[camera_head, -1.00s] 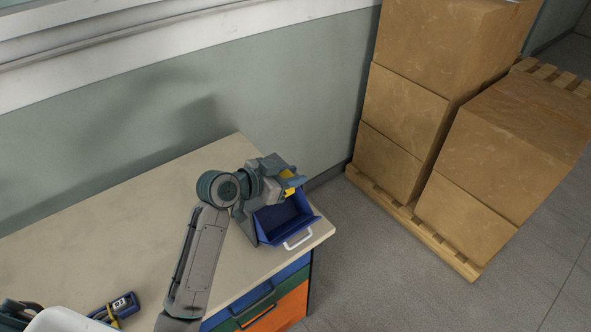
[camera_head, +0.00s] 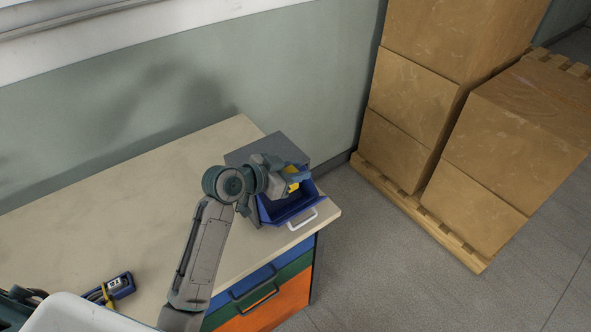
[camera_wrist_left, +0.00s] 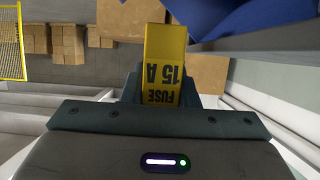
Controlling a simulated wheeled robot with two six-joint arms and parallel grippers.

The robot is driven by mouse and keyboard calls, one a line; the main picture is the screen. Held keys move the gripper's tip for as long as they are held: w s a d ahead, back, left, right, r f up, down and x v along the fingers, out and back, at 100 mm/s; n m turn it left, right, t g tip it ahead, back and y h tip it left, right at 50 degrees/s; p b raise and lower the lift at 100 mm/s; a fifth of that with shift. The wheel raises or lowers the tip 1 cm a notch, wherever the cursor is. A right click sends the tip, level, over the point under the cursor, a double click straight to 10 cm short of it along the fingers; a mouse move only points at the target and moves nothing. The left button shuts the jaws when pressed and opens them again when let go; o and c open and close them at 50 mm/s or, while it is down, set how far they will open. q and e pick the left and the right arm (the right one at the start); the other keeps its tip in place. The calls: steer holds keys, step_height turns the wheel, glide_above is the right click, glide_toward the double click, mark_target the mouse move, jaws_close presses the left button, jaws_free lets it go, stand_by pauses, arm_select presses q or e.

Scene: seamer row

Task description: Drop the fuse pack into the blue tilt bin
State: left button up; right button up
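The blue tilt bin (camera_head: 285,211) is tipped open in a grey housing (camera_head: 240,157) at the bench's right end, with a white handle on its front. My left gripper (camera_head: 292,175) is over the bin's open mouth and hides part of it. It is shut on the yellow fuse pack (camera_head: 293,187), which in the left wrist view (camera_wrist_left: 165,60) reads "FUSE 15 A" and sits between the fingers. A blue surface, seemingly the bin (camera_wrist_left: 252,20), shows at that view's upper right. How far the pack is above the bin floor I cannot tell.
The bench top (camera_head: 130,215) is clear in the middle. A blue-black meter-like device (camera_head: 119,285) and a white container (camera_head: 75,316) are at its lower left. Coloured drawers (camera_head: 270,298) are below. Stacked cartons (camera_head: 430,100) stand on a pallet at right.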

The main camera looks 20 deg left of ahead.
arm_select(q)
steer(key=o, duration=0.5)
steer(key=shift+c, duration=0.2)
arm_select(e)
steer(key=shift+a, duration=0.35)
arm_select(q)
steer(key=shift+s+a, duration=0.15)
steer(key=b+v, duration=0.3)
steer(key=v, duration=0.7)
steer(key=shift+s, duration=0.15)
arm_select(e)
steer(key=shift+d+f, duration=0.15)
steer(key=shift+f, duration=0.75)
steer(key=shift+d+f, duration=0.1)
steer(key=shift+f, duration=0.75)
arm_select(q)
steer(key=shift+a+r, duration=0.1)
arm_select(e)
steer(key=shift+a, duration=0.1)
